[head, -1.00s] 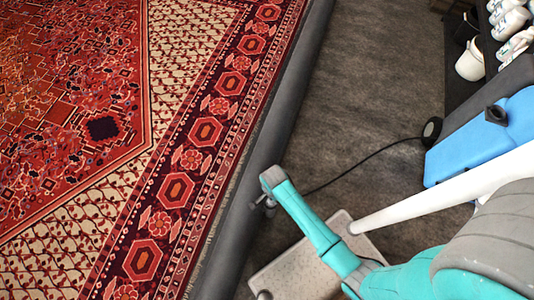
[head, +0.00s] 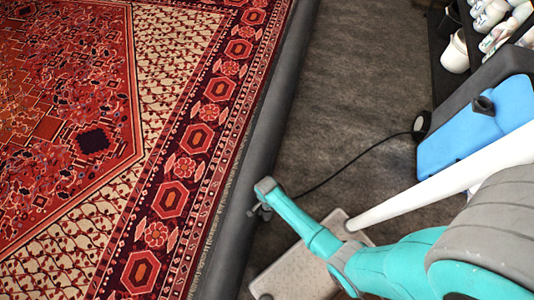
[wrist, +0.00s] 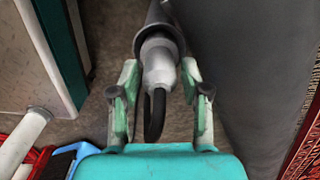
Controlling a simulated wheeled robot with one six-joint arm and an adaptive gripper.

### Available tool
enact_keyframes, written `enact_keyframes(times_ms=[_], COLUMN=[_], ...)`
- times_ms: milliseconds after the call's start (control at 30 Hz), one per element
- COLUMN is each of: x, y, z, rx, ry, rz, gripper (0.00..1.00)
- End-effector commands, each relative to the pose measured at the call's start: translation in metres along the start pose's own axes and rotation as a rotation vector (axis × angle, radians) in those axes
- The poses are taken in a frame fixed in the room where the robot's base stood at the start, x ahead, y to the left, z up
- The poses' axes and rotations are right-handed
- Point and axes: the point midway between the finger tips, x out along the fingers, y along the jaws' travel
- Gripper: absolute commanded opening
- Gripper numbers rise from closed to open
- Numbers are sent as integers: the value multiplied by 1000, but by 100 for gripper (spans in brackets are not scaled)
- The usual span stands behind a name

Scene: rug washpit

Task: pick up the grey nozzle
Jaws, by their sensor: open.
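In the wrist view, the grey nozzle (wrist: 159,46) lies between the two fingers of my gripper (wrist: 160,90). My gripper is open, with one finger on each side of the nozzle; I see gaps, and no clear contact. In the head view, my gripper (head: 261,211) is beside the dark grey edge of the rug area. I cannot make out the nozzle there.
A red patterned rug (head: 150,150) fills the left, bordered by a dark grey raised edge (head: 270,120). A black cable (head: 350,165) crosses the brown floor (head: 350,80). A blue case (head: 470,130), a white pot (head: 455,52) and white bottles (head: 490,15) stand at the right.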

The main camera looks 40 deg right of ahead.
Motion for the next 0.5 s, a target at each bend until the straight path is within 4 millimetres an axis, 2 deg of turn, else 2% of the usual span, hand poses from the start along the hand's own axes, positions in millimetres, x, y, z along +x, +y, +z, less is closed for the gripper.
enact_keyframes(times_ms=[100,367,400,500], x=[7,9,9,9], y=[0,0,0,0], z=[0,0,0,0], rx=[0,0,0,0], ry=[0,0,0,0], rz=[1,-1,0,0], gripper=[46,46,44,19])
